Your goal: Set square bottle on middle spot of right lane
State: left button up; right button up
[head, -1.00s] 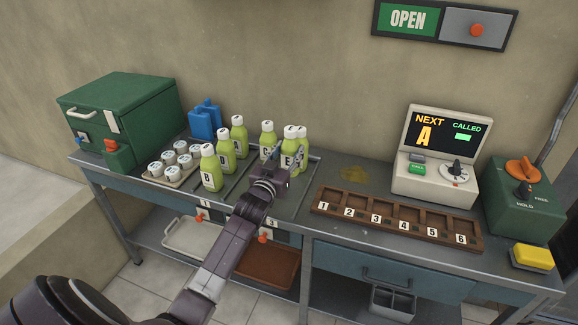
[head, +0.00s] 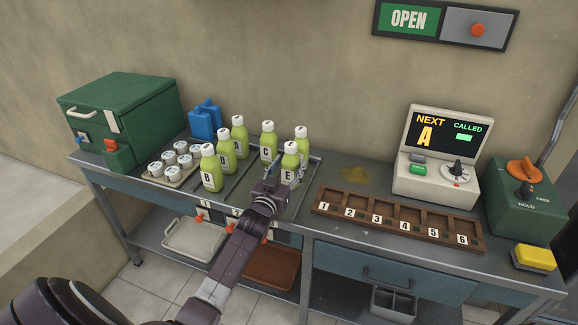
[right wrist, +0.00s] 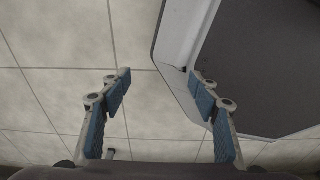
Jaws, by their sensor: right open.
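Several green juice bottles with white caps and letter labels stand in the lanes of the rack (head: 237,192) on the bench. My left gripper (head: 273,170) is at the bottle labelled E (head: 289,166) in the right lane, its visible finger against that bottle's left side; the far finger is hidden. Another bottle (head: 301,142) stands behind E in the same lane. To the left are bottle C (head: 268,141), bottle D (head: 239,137) and bottle B (head: 210,170). I cannot tell which body is square. My right gripper (right wrist: 160,85) is open and empty above floor tiles.
A tray of white-lidded cups (head: 172,163) and a green box (head: 118,118) stand left of the rack. A brown numbered tray (head: 397,221), the display unit (head: 437,155) and a green control box (head: 523,201) stand right.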

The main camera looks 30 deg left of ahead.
pick_arm(q)
jog(key=shift+o, duration=0.2)
jog(key=shift+r, duration=0.15)
jog(key=v, duration=1.2)
